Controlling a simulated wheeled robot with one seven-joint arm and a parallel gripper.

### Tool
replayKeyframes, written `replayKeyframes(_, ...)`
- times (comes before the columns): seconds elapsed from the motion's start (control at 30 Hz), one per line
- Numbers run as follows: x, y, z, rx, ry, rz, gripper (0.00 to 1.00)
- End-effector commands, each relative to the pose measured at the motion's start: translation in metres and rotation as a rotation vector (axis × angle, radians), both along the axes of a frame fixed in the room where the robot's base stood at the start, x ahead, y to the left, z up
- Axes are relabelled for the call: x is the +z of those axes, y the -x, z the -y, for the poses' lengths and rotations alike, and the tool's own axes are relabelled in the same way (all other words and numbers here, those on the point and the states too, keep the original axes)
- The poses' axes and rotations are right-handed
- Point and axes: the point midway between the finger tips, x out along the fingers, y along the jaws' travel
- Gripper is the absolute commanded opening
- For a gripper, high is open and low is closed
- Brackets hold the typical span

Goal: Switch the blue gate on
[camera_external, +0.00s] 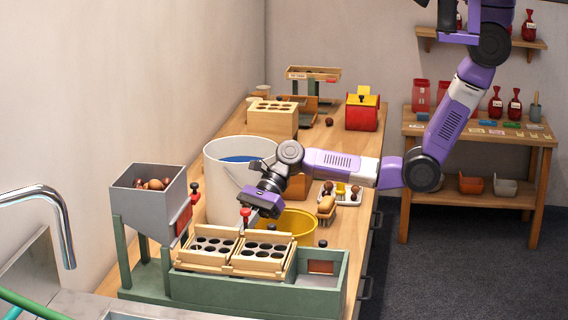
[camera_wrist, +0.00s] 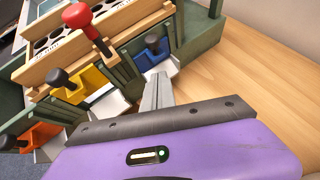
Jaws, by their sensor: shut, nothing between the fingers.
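The blue gate (camera_wrist: 148,55) shows in the wrist view as a blue plate with a dark knob (camera_wrist: 152,40), on the side of the green sorting machine (camera_wrist: 205,38). My gripper (camera_wrist: 158,78) is shut and empty, its grey fingertips just below and in front of the blue gate; I cannot tell whether they touch it. In the external view my gripper (camera_external: 247,206) is at the far side of the machine (camera_external: 240,289), and the blue gate is hidden there.
A yellow gate (camera_wrist: 88,82) and an orange gate (camera_wrist: 38,136), each with a dark knob, sit left of the blue one. A red-knobbed lever (camera_wrist: 77,15) stands above the gates. A yellow bowl (camera_external: 298,222) and white bucket (camera_external: 225,180) are close to my arm.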

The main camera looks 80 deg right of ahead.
Motion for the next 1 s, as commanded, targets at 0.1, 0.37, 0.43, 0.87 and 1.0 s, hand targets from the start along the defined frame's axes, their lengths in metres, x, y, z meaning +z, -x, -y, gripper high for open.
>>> replayKeyframes(0.1,0.015,-0.006,-0.01,0.002,-0.001,0.003,0.0)
replayKeyframes(0.37,0.022,-0.01,-0.018,0.0,-0.001,0.002,0.0)
replayKeyframes(0.43,0.021,-0.01,-0.018,0.0,-0.001,0.002,0.0)
replayKeyframes(0.87,0.034,-0.01,-0.018,0.0,-0.001,0.002,0.0)
replayKeyframes(1.0,0.049,-0.01,-0.018,0.0,-0.001,0.003,0.0)
